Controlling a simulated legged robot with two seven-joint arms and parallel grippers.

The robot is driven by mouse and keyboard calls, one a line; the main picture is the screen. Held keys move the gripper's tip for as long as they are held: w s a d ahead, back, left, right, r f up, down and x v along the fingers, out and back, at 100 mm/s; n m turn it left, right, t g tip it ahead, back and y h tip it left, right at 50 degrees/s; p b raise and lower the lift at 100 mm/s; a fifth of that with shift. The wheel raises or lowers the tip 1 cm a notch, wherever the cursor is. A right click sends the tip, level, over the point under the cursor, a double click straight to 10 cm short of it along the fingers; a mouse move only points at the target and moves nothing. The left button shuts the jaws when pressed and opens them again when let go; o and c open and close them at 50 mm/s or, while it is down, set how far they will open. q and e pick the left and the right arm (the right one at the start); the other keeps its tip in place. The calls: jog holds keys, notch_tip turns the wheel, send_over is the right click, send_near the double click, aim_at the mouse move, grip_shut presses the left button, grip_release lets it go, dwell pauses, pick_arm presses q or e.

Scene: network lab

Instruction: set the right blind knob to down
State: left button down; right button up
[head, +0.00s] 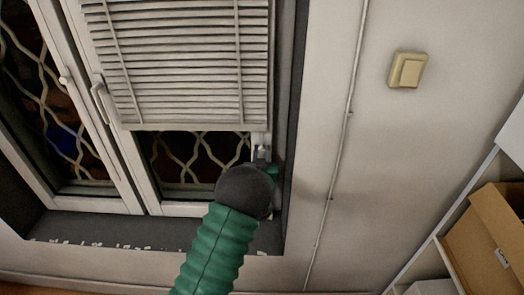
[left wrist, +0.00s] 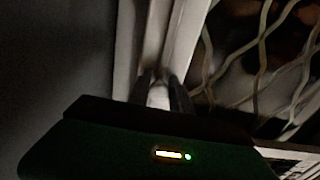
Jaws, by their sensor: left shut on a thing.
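The right blind (head: 185,60) hangs over the upper part of the right window pane, with its bottom rail a little above my left gripper. My left gripper (head: 261,153) is at the right edge of the window frame, just below the blind's lower right corner. It is shut on the small pale right blind knob (head: 261,149). In the left wrist view, the dark fingers (left wrist: 162,92) stand on both sides of the pale knob (left wrist: 159,97), against the white frame. My wrist and green sleeve hide part of the window's lower right corner. My right gripper is not in view.
A window handle (head: 100,98) is on the middle frame. Curved bars (head: 180,160) show behind the glass. A dark sill (head: 110,229) runs below. A beige wall switch (head: 407,70) and a thin cable (head: 349,112) are on the wall. Shelves with a cardboard box (head: 490,240) stand at the lower right.

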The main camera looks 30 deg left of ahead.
pick_arm(q)
notch_tip(320, 180, down, 17)
jog(key=b, duration=1.1)
jog(key=shift+b, duration=0.35)
jog(key=c, duration=1.5)
grip_release()
jog(key=o, duration=0.3)
jog(key=shift+s+d+r, duration=0.1)
jog(key=shift+r, duration=0.1)
jog(key=v, duration=1.6)
jog(key=shift+s+d, duration=0.15)
jog(key=shift+s, duration=0.25)
